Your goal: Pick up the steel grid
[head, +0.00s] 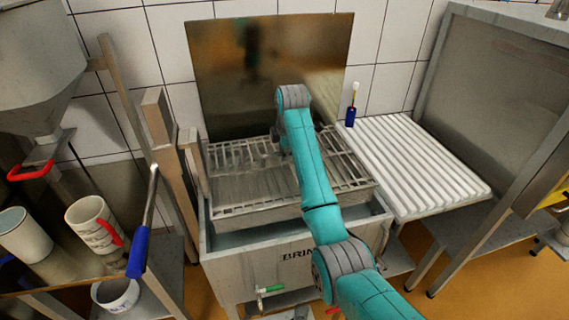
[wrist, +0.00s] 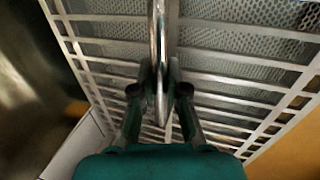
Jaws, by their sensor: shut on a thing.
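The steel grid (head: 345,172) is a rectangular frame of pale metal bars over the tank marked with the letters BRIN (head: 250,268). A perforated sheet shows beneath its bars in the wrist view. My gripper (wrist: 160,90) is shut on a shiny upright bar (wrist: 158,35) that rises over the middle of the grid (wrist: 90,60). In the head view my teal arm hides part of the grid and most of the gripper. I cannot tell whether the grid rests on the tank or is slightly raised.
A white ribbed draining board (head: 415,160) stands at the right, with a blue-handled brush (head: 351,112) by its back corner. A steel panel (head: 270,70) stands behind the tank. Mugs (head: 95,222), a blue-handled tool (head: 139,252) and a steel hopper (head: 40,70) are at the left.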

